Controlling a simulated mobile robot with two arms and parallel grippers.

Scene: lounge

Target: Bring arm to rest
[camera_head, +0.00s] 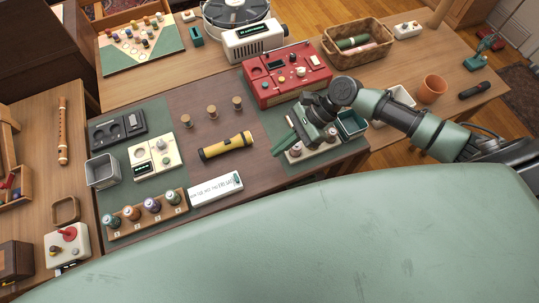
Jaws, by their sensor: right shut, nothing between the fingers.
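My right arm (423,130) comes in from the right edge and bends at an elbow-like joint over the table. My right gripper (294,131) is at its end, pointing down and left. Its fingers look closed and empty, above the right green mat. The gripper partly hides a light tray (318,150) with small round items beneath it; I cannot tell whether they touch. My left gripper is not in view.
A wicker basket (384,43) and orange pot (432,88) are behind the arm. A spool rack (147,213) is front left. Bare tabletop (262,178) shows right of the flashlight.

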